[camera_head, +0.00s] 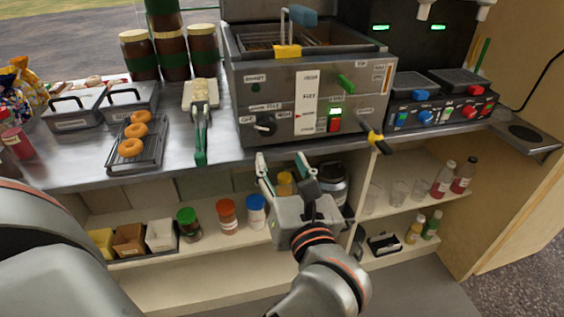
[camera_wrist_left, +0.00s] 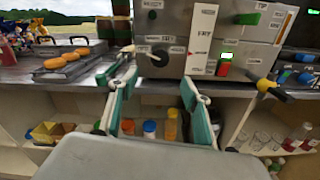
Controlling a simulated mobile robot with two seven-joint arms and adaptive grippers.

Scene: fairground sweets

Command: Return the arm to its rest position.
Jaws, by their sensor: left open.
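My left gripper (camera_head: 281,166) is open and empty in the head view. It hangs in front of the counter's front edge, below the grey fryer (camera_head: 312,95). In the left wrist view its two green-padded fingers (camera_wrist_left: 160,100) stand apart, with only shelf jars and the counter edge seen between them. My left arm (camera_head: 320,270) comes up from the bottom of the head view. My right gripper is not in view.
The steel counter (camera_head: 60,172) carries a rack (camera_head: 136,160) with several doughnuts and green-handled tongs (camera_head: 201,135). Jars and bottles stand on the shelf (camera_head: 190,262) below.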

